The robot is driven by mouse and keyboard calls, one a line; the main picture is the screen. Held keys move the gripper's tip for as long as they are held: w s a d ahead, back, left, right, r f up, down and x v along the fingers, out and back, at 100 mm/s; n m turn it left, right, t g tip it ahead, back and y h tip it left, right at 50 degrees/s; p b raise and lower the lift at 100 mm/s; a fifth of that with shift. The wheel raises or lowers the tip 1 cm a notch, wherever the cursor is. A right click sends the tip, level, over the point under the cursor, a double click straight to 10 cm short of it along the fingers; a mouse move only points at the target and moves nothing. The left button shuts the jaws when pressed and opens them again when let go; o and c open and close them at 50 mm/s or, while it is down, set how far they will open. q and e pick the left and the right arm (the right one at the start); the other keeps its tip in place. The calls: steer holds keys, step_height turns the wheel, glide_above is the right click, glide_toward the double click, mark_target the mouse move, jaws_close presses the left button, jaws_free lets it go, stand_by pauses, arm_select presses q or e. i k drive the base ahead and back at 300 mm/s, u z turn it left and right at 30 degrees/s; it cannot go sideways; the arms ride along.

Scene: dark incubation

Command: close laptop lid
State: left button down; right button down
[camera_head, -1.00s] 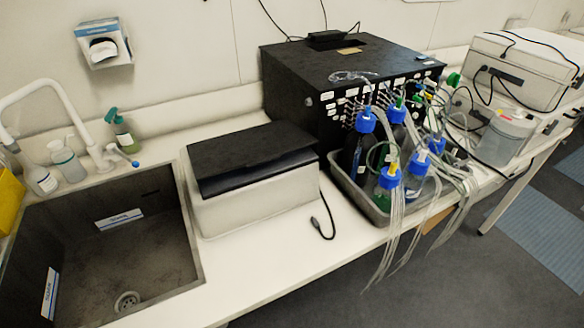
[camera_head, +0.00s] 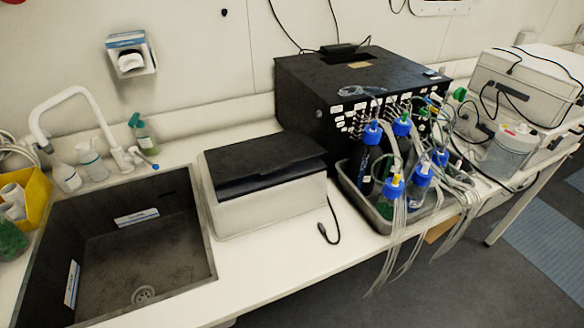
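No open laptop can be made out in the head view. The nearest thing with a lid is a white box-shaped device (camera_head: 270,207) with a dark, flat top (camera_head: 262,162), standing on the white counter between the sink and the large black machine. Its dark top lies almost level, with a dark recessed band along the front edge. I cannot tell whether this is the laptop. Neither of my grippers shows in the view.
A dark sink (camera_head: 135,250) with a white faucet (camera_head: 75,110) is at left. A black machine (camera_head: 350,85) stands behind a grey tray (camera_head: 362,203) of blue-capped bottles with hanging tubes. A yellow bin (camera_head: 38,192) is far left. Bare counter (camera_head: 275,258) lies in front of the white device.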

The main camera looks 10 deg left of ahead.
mark_target(273, 152)
steer(key=z, duration=0.4)
steer(key=k, duration=0.5)
steer(key=z, duration=0.55)
steer(key=i, duration=0.8)
steer(key=u, duration=0.8)
steer(key=i, duration=0.7)
steer(key=u, duration=0.8)
